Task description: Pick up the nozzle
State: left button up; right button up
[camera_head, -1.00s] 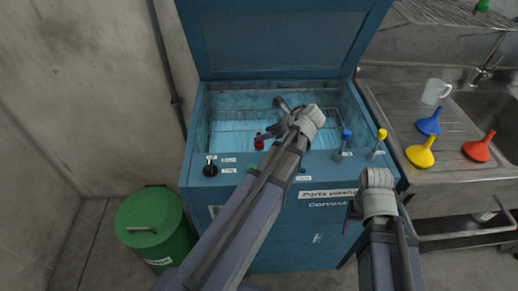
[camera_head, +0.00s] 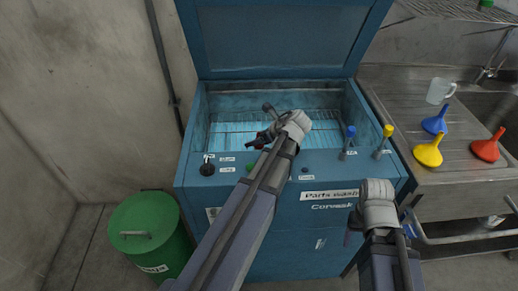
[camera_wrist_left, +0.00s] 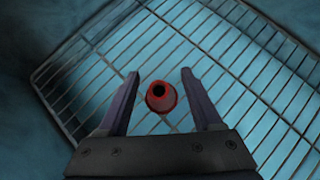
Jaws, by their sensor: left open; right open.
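The red nozzle (camera_wrist_left: 160,97) shows in the left wrist view between the two fingers of my left gripper (camera_wrist_left: 160,77), with a gap on either side. Its dark round opening faces the camera. Below it is the wire rack of the parts washer; whether the nozzle touches the rack I cannot tell. In the head view the nozzle (camera_head: 262,138) is mostly hidden behind my left gripper (camera_head: 265,124), which is open inside the washer's basin. My right gripper (camera_head: 352,222) hangs in front of the washer's right side, open and empty.
The blue parts washer (camera_head: 330,248) has its lid up; its front panel carries a black knob (camera_head: 207,168), a blue-topped lever (camera_head: 350,132) and a yellow-topped lever (camera_head: 387,132). Right of it, funnels and a clear jug (camera_head: 438,92) stand by a sink. A green bin (camera_head: 150,222) stands at the left.

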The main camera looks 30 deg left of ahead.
pick_arm(q)
jog(key=shift+w+a+f, duration=0.1)
jog(key=shift+a+f, duration=0.4)
jog(key=shift+f, duration=0.05)
jog(key=shift+r, duration=0.1)
jog(key=shift+c, duration=0.3)
grip_shut()
